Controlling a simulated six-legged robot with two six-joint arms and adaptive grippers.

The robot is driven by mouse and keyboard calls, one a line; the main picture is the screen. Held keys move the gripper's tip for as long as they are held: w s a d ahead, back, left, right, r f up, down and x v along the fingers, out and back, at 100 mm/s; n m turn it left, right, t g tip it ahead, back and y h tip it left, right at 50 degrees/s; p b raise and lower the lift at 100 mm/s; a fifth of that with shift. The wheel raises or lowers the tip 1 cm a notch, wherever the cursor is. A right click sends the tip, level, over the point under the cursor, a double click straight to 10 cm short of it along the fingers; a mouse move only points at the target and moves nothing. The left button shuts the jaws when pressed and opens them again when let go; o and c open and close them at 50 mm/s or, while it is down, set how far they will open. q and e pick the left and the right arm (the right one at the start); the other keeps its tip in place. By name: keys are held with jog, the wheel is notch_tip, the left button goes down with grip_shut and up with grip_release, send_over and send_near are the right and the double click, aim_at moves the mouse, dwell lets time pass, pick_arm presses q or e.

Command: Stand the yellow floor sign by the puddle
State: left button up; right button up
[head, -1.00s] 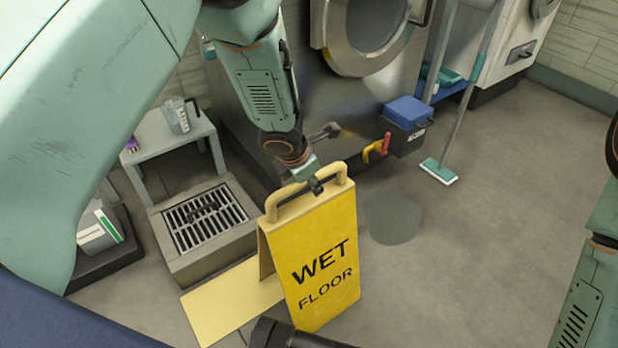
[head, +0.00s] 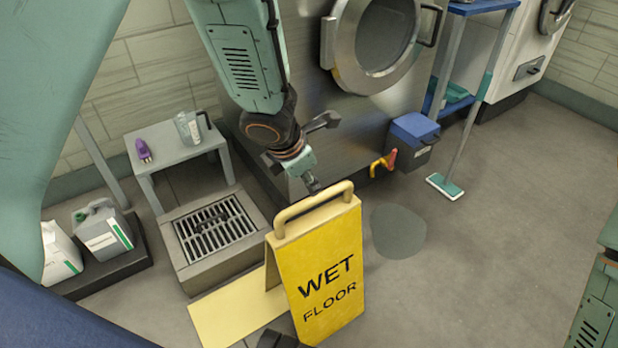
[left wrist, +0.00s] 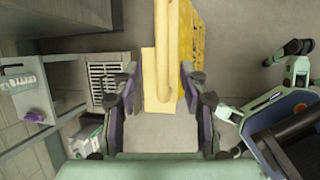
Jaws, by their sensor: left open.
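The yellow sign (head: 325,270), marked WET FLOOR, stands upright on the floor with its loop handle on top. A paler yellow panel (head: 232,312) spreads low behind it to the left. The grey puddle (head: 398,232) lies just right of the sign, with a narrow strip of floor seen between them. My left gripper (head: 312,184) is just above and behind the handle, open and empty. In the left wrist view my left gripper (left wrist: 162,88) has its fingers wide apart, with the handle (left wrist: 163,45) between and beyond them.
A floor drain (head: 215,228) and a small grey table (head: 180,150) stand left of the sign. Jugs (head: 103,235) sit on a dark tray. A blue-lidded box (head: 412,140) and a mop (head: 445,185) are behind the puddle. The floor at right is clear.

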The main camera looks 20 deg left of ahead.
pick_arm(q)
jog(key=shift+s+r, duration=0.1)
jog(key=shift+r, duration=0.1)
jog(key=s+f+n+g+h, duration=0.1)
jog(key=s+f+n, duration=0.7)
jog(key=n, duration=0.4)
jog(key=s+f+n+g+h, duration=0.1)
jog(key=s+f+n+g, duration=0.1)
jog(key=s+f+n, duration=0.6)
jog(key=s+a+f+n+g+y, duration=0.1)
jog(key=s+a+n, duration=0.1)
jog(key=s+n, duration=0.6)
jog(key=s+a+f+n+y, duration=0.2)
jog(key=s+n, duration=0.7)
jog(key=n, duration=0.7)
jog(key=shift+s+a+f+n+g, duration=0.2)
jog(key=shift+s+a+n+g, duration=0.15)
jog(key=shift+a, duration=0.45)
